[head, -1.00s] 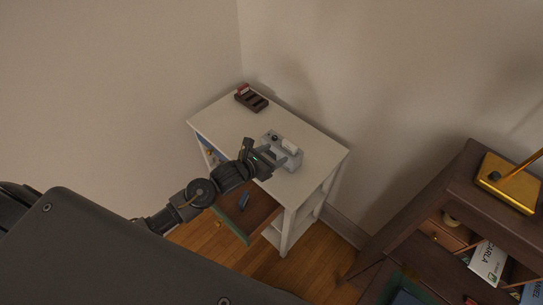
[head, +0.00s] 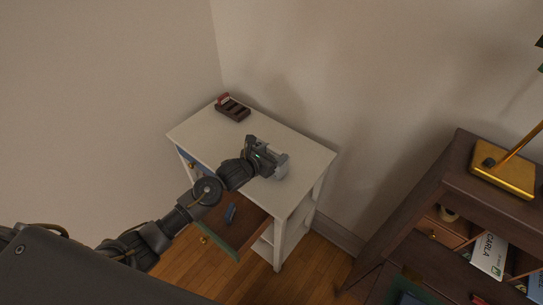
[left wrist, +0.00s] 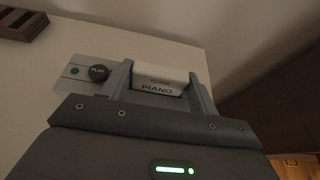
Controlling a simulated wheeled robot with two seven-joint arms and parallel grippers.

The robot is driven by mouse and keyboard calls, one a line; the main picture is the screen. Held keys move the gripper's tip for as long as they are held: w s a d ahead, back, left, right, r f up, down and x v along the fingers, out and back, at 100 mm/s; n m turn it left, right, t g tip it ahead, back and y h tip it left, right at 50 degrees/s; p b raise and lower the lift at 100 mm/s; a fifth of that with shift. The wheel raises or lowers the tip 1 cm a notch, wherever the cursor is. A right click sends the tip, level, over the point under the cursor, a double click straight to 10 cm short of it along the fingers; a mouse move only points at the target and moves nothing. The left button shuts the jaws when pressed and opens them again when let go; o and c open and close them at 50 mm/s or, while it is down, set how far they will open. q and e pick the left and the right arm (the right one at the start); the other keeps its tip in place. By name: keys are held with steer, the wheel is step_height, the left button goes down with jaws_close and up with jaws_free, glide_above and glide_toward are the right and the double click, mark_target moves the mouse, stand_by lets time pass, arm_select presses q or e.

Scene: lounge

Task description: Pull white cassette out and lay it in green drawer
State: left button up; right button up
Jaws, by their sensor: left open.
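The white cassette (left wrist: 160,80), labelled PIANO, stands partly out of the grey player (left wrist: 70,78), which has a black PLAY knob. In the head view the player (head: 281,173) is on the white cabinet, mostly hidden behind my left gripper (head: 280,160). That gripper is open, with one finger on each side of the cassette in the left wrist view. I cannot tell whether the fingers touch it. The green drawer (head: 218,248) is pulled out of the cabinet below my left arm, and a blue object (head: 230,212) lies in it. My right gripper is out of view.
A dark rack (head: 233,110) with a red item stands at the back of the white cabinet top (head: 205,125). A closed blue drawer (head: 187,159) is on the cabinet's front. A brown shelf unit (head: 455,165) with a brass lamp base (head: 503,175) stands at the right.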

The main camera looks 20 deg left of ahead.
arm_select(q)
steer(key=c, duration=0.6)
steer(key=shift+r, duration=0.15)
steer(key=shift+r+p, duration=0.35)
steer(key=shift+p, duration=0.05)
steer(key=shift+r+p, duration=0.4)
steer(key=shift+r, duration=0.15)
steer(key=shift+r+p, duration=0.7)
steer(key=shift+r, duration=0.2)
steer(key=shift+r, duration=0.15)
